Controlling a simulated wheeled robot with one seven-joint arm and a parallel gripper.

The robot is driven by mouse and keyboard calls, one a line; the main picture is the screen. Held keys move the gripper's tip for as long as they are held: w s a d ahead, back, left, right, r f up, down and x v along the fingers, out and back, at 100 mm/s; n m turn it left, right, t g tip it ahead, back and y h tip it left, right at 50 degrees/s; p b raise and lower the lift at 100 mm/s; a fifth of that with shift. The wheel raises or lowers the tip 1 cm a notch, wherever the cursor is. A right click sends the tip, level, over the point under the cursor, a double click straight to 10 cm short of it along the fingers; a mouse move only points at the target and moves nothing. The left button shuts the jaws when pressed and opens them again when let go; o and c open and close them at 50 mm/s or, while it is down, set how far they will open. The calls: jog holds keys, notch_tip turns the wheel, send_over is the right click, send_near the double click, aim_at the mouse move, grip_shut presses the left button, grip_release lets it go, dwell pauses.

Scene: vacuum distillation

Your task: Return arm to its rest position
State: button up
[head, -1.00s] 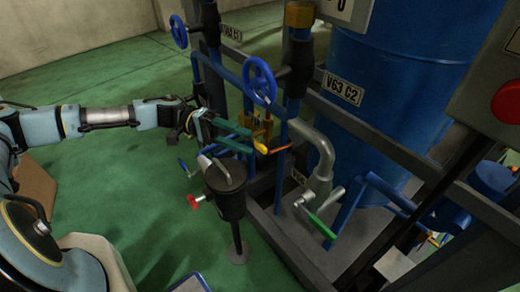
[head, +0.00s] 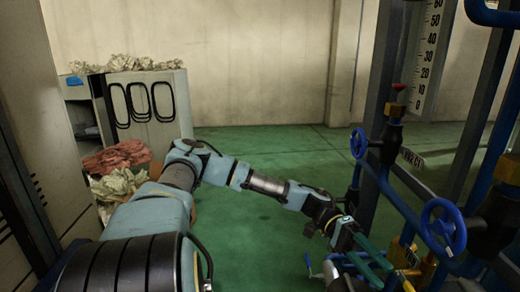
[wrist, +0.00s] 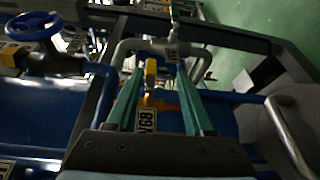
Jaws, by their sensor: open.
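My arm (head: 268,186) reaches out to the right in the head view. My gripper (head: 380,272) has two green fingers and sits beside the blue pipe frame, near the lower right of that view. In the wrist view my gripper (wrist: 160,68) is open, its fingers apart with nothing clasped. A yellow valve (wrist: 151,75) with an orange handle (wrist: 160,105) shows between the fingers; I cannot tell how far beyond them it is. A label (wrist: 146,122) lies just below it.
A blue handwheel (head: 443,227) and a smaller one (head: 359,143) stand close to the gripper. A grey pipe (wrist: 130,50) crosses ahead in the wrist view. A grey cabinet (head: 150,105) with pink cloths (head: 118,156) stands behind the arm. Green floor (head: 260,145) beyond is clear.

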jog(key=w+a+f+n+t+y+p, duration=0.1)
jog(key=w+a+n+t+y+p, duration=0.2)
jog(key=a, duration=0.5)
jog(key=w+a+n+t+y, duration=0.1)
jog(key=w+a+n+t, duration=0.2)
jog(key=a+t, duration=0.45)
jog(key=w+a+r+n+t+p, duration=0.1)
jog(key=w+a+r+n+t, duration=0.2)
jog(key=a+r, duration=0.5)
jog(key=w+a+r+n+t+y+p, duration=0.1)
jog(key=w+a+r+n+t+p, duration=0.1)
jog(key=a+r, duration=0.6)
jog(key=w+a+n+t, duration=0.1)
jog(key=w+t, duration=0.1)
jog(key=shift+w+a+r+t, duration=0.3)
jog(key=shift+a+r+t, duration=0.05)
jog(key=shift+a, duration=0.05)
